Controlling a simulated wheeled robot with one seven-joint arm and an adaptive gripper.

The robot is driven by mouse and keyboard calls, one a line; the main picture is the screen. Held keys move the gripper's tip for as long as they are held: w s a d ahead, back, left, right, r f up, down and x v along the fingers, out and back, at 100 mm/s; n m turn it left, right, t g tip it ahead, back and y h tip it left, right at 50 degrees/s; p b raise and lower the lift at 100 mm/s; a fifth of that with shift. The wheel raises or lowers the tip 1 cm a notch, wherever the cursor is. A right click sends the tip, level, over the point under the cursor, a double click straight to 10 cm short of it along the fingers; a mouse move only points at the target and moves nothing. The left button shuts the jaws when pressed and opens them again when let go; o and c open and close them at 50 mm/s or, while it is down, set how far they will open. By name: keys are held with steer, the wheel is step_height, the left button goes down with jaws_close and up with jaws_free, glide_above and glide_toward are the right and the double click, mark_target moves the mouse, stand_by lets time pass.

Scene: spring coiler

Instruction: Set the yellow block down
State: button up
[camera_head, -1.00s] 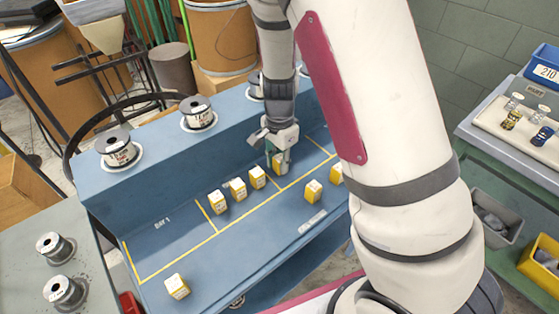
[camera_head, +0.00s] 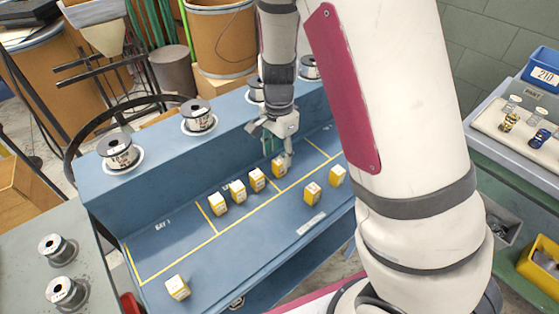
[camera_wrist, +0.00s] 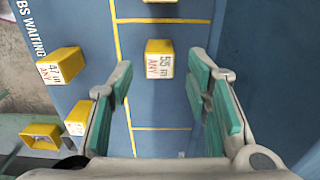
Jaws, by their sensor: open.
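A yellow block (camera_head: 279,167) with a white label stands on the blue bench, inside a yellow-lined bay at the right end of a row of blocks. In the wrist view the same block (camera_wrist: 159,66) reads "55 in ANY" and lies between and just beyond the fingertips. My gripper (camera_head: 281,152) is right above the block, pointing down. In the wrist view my gripper (camera_wrist: 160,85) is open, with gaps on both sides of the block and nothing held. The block's far side is hidden.
Several yellow blocks, such as this one (camera_head: 257,179), stand in the neighbouring bay. Two more blocks (camera_head: 312,194) (camera_head: 337,175) stand on the front strip, and one (camera_head: 177,287) at the front left. Wire spools (camera_head: 199,116) sit on the raised ledge (camera_head: 160,140) behind.

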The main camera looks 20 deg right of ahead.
mark_target(279, 161)
steer(key=s+r+n+t+y, duration=0.1)
steer(key=s+r+n, duration=0.4)
steer(key=r, duration=0.5)
steer(key=s+r+n+t+y, duration=0.1)
steer(key=s+r+n, duration=0.2)
steer(key=s+r, duration=0.65)
steer(key=s+r+n+t+h, duration=0.1)
steer(key=s+r+n, duration=0.3)
steer(key=s, duration=0.6)
steer(key=shift+s+d+r+n+t+h+p, duration=0.15)
steer(key=shift+s+n+t+h+p, duration=0.3)
steer(key=shift+n, duration=0.75)
steer(key=shift+w, duration=0.1)
